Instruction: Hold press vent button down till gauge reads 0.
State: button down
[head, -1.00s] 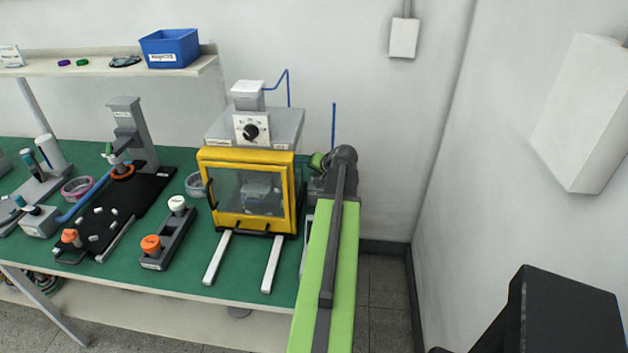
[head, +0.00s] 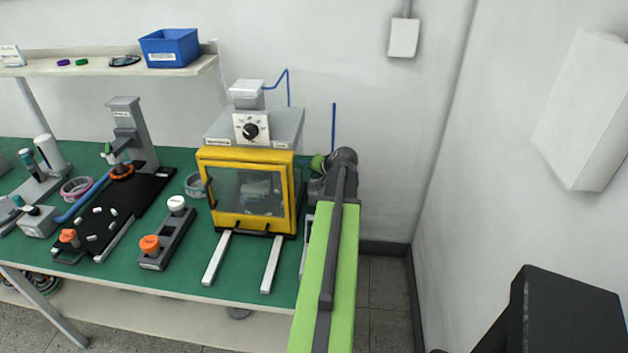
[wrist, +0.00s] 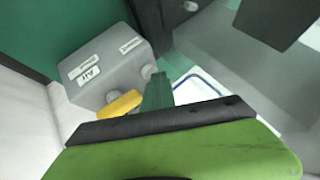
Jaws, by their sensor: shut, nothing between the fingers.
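The press (head: 247,190) is a grey-topped unit with a yellow-framed clear door and a dial (head: 251,129) on its front. In the wrist view, a grey box (wrist: 103,66) with an "Air" label has a yellow part (wrist: 119,104) and a small pale stub (wrist: 149,72); I cannot tell whether the stub is the vent button. My gripper (wrist: 159,80) is shut and empty, its dark green fingertip close beside the stub; contact is unclear. In the head view my arm covers most of this area. No gauge reading is legible.
The press stands close on the left of my arm, with two pale rails (head: 217,258) in front. The wall is close behind. Orange and white knobs on a grey base (head: 168,240) stand further left on the green bench top (head: 190,280).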

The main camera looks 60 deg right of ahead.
jog(key=shift+r+p, duration=0.9)
notch_tip(320, 180, up, 5)
jog(key=p, duration=0.5)
